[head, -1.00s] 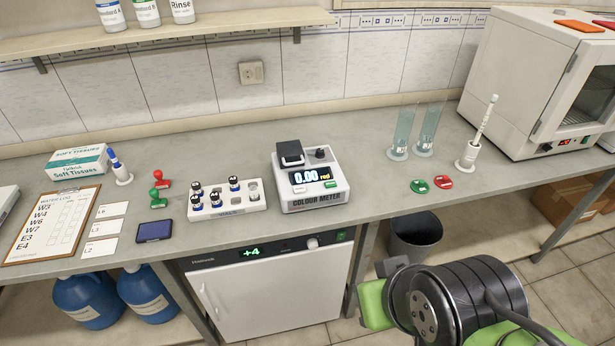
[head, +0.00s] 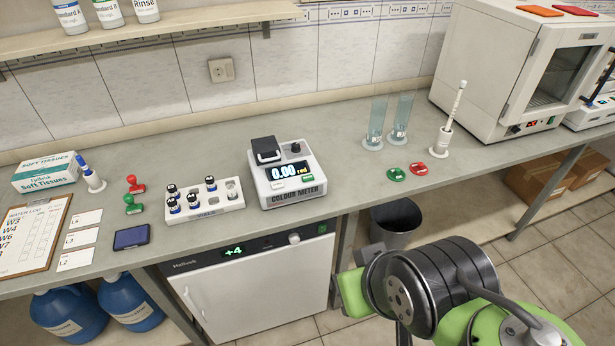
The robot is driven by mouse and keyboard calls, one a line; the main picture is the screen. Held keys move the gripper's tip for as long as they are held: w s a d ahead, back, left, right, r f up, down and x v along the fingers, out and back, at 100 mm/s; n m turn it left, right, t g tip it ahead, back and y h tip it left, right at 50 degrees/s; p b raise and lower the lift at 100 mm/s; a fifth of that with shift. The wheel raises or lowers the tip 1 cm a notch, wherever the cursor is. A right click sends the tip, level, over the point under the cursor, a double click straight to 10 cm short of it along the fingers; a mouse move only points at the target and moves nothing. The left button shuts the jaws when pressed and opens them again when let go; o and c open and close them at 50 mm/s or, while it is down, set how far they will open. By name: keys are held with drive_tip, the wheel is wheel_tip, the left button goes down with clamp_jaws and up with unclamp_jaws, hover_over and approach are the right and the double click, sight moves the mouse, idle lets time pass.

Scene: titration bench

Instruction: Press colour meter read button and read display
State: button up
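The colour meter (head: 312,165) stands upright on the bench, a white box with a dark lid (head: 265,149), shut, at its back left and a black knob behind the display. Its lit display (head: 289,171) reads "0.00 red". Below the display are a pale button (head: 278,184) on the left and a green button (head: 308,178) on the right; their labels are too small to read. My arm, black and green, is at the lower right, in front of the bench and well apart from the meter. My gripper's fingertips do not show.
A vial rack (head: 204,207) with several dark-capped vials stands just left of the meter. To its right are green (head: 396,174) and red (head: 419,168) discs and two glass cylinders (head: 376,120). A fridge (head: 255,290) and a bin (head: 397,222) are below.

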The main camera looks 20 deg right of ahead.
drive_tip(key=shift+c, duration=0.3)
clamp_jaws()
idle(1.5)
